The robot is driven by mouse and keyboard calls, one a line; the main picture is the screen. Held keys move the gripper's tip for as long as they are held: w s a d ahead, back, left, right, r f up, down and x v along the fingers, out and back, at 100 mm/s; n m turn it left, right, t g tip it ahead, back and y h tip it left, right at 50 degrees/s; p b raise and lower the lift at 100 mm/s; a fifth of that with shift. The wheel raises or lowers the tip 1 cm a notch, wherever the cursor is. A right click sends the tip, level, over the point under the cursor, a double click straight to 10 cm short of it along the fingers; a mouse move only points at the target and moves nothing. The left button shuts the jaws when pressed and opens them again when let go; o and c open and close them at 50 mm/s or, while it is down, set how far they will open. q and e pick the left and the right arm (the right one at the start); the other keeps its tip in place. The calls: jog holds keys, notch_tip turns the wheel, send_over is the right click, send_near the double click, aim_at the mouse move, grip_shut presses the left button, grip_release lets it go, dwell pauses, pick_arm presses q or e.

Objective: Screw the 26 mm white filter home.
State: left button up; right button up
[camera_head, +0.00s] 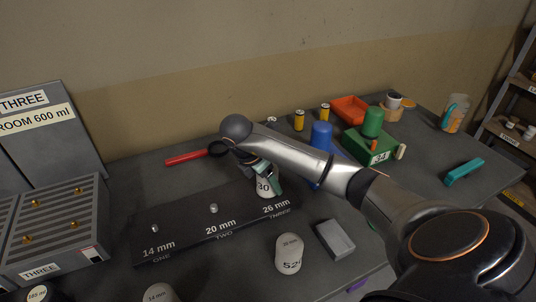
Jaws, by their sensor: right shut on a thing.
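A dark board (180,238) lies on the table with three labelled places: 14 mm ONE, 20 mm TWO and 26 mm THREE. Small metal studs show at the 14 mm and 20 mm places. A white filter (264,188) with "30" on its side stands upright at the 26 mm place. My right gripper (266,177) is shut on it from above, and its fingers hide the filter's top. The stud under it is hidden, and I cannot tell how far the filter is seated. My left gripper is not in view.
Another white filter (289,255) and a grey block (335,240) stand in front of the board. A white filter marked 14 mm (160,293) is at the bottom edge. A red-handled tool (186,158) lies behind. Blue, green and yellow containers crowd the back right.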

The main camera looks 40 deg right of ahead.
jog(key=shift+r+m+p, duration=0.25)
jog(key=shift+m+p, duration=0.05)
jog(key=shift+p, duration=0.15)
jog(key=shift+m+g+p, duration=0.3)
jog(key=shift+m, duration=0.3)
jog(key=shift+f+m+g, duration=0.1)
jog(key=shift+m+g, duration=0.2)
jog(key=shift+m, duration=0.4)
jog(key=m+g, duration=0.1)
jog(key=m, duration=0.2)
jog(key=shift+f+y, duration=0.1)
jog(key=shift+y, duration=0.3)
jog(key=o, duration=1.6)
jog(key=shift+c, duration=0.2)
jog(key=shift+s, duration=0.1)
